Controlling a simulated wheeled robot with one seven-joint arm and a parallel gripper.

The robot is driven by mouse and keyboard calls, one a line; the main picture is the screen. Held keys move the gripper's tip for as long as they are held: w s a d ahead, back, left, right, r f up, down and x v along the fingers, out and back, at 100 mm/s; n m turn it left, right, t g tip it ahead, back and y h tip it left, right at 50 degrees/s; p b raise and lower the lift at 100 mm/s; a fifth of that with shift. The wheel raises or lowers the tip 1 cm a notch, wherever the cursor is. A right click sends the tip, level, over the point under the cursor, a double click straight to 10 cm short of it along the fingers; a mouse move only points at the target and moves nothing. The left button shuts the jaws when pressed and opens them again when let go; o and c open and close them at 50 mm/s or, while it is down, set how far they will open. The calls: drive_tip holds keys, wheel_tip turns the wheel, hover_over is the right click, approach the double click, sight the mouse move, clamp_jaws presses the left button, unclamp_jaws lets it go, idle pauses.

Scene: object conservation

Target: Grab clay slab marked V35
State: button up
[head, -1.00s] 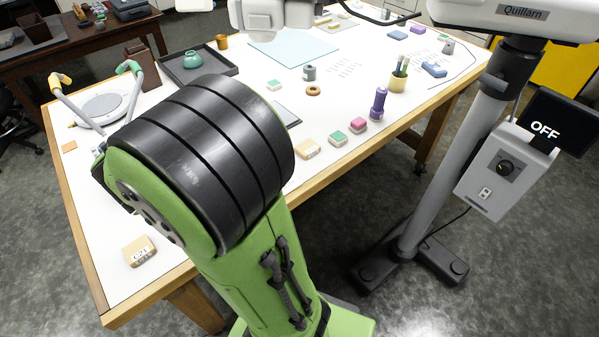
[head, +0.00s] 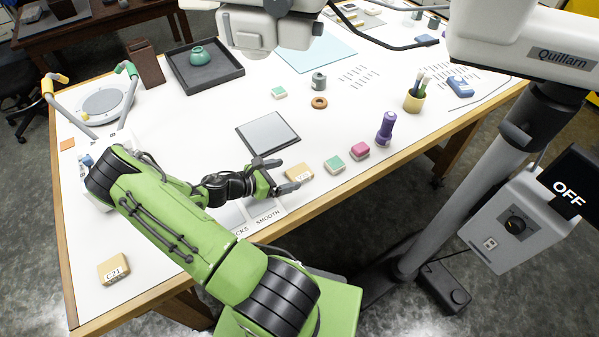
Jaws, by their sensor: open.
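A grey plate (head: 267,133) lies behind the gripper. A grey post (head: 470,170) stands at right.

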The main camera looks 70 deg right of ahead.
sight(305, 169)
drive_tip(key=p+x, duration=0.1)
drive_tip(key=x, duration=0.6)
drive_tip(key=shift+d, duration=0.1)
drive_tip(key=shift+w, duration=0.1)
drive_tip(key=shift+c, duration=1.2)
drive_tip(key=c, duration=0.9)
